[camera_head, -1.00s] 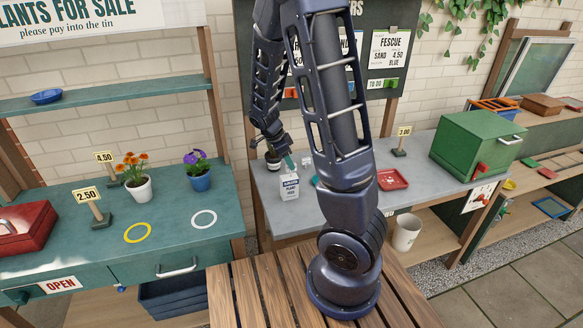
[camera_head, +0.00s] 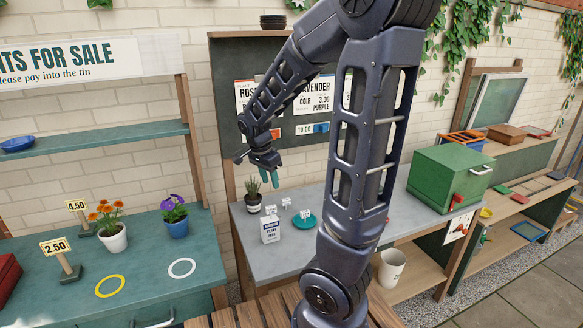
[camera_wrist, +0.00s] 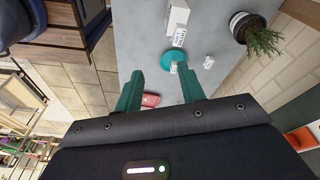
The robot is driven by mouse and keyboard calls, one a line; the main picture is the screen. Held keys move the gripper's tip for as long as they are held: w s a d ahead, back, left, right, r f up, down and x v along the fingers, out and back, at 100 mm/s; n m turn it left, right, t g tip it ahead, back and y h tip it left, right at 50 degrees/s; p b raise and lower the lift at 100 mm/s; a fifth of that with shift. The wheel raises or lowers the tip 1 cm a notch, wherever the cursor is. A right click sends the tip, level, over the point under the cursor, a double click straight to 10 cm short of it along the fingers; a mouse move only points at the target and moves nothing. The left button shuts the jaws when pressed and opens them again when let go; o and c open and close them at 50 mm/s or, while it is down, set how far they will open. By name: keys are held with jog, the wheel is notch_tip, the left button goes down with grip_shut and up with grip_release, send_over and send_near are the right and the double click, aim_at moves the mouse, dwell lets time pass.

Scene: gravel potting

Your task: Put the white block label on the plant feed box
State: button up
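The plant feed box (camera_head: 271,231), white with a blue band, stands upright on the grey bench. A small white label (camera_head: 270,211) appears to stand on its top; in the wrist view this label (camera_wrist: 179,37) overlaps the end of the box (camera_wrist: 178,14). A second white label (camera_head: 286,202) stands on the bench behind, and a third (camera_head: 305,213) stands at the teal saucer (camera_head: 305,223). The lettering is too small to read. My gripper (camera_head: 270,179) is raised above the bench behind the box. Its teal fingers (camera_wrist: 161,90) are apart with nothing between them.
A potted spiky plant (camera_head: 253,196) stands left of the labels, near the back edge. A green box (camera_head: 450,178) is on the bench at right, and a white bucket (camera_head: 391,268) is below. A red tray (camera_wrist: 150,100) shows between my fingers, farther off.

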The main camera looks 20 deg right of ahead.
jog(key=s+d+r+n+t+y, duration=0.2)
jog(key=s+r+n+t, duration=0.2)
jog(key=s+r+n, duration=0.8)
jog(key=s+n, duration=0.1)
jog(key=s, duration=0.2)
jog(key=shift+s+d, duration=0.15)
jog(key=shift+s, duration=0.25)
